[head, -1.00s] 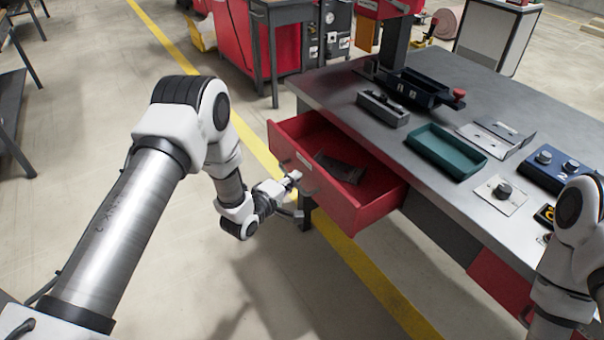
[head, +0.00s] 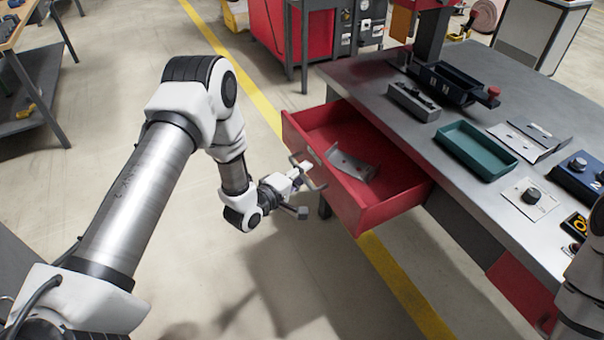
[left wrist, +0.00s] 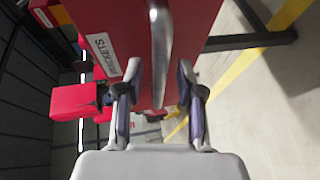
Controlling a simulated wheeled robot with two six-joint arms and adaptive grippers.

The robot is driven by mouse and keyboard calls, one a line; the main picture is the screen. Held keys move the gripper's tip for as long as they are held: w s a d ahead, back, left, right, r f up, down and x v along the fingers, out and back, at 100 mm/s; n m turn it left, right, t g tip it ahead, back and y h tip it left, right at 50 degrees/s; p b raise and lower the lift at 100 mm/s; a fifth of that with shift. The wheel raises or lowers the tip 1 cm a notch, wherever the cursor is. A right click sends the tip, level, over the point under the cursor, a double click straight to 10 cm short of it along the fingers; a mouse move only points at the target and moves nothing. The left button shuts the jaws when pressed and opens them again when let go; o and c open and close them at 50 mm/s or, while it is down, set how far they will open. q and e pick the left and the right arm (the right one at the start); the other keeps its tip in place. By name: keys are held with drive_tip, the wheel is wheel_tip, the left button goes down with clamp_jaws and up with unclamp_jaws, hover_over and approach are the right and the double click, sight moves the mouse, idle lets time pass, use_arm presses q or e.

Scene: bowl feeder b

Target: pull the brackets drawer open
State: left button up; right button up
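The red brackets drawer (head: 352,196) sticks well out from under the grey workbench, with a grey metal bracket (head: 351,166) lying inside. A curved bar handle (left wrist: 161,50) stands on that front. My left gripper (head: 301,191) is at the drawer front by the handle. Its two fingers (left wrist: 160,70) are apart, one on each side of the handle bar, with visible gaps. My right gripper is out of view.
The workbench (head: 440,150) holds a teal tray (head: 475,150), a dark bin (head: 452,85), metal plates and a blue control box (head: 580,170). Another red drawer front (head: 522,290) sits lower right. The floor left of the drawer is clear.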

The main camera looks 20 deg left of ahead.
use_arm(q)
drive_tip(key=v, duration=1.2)
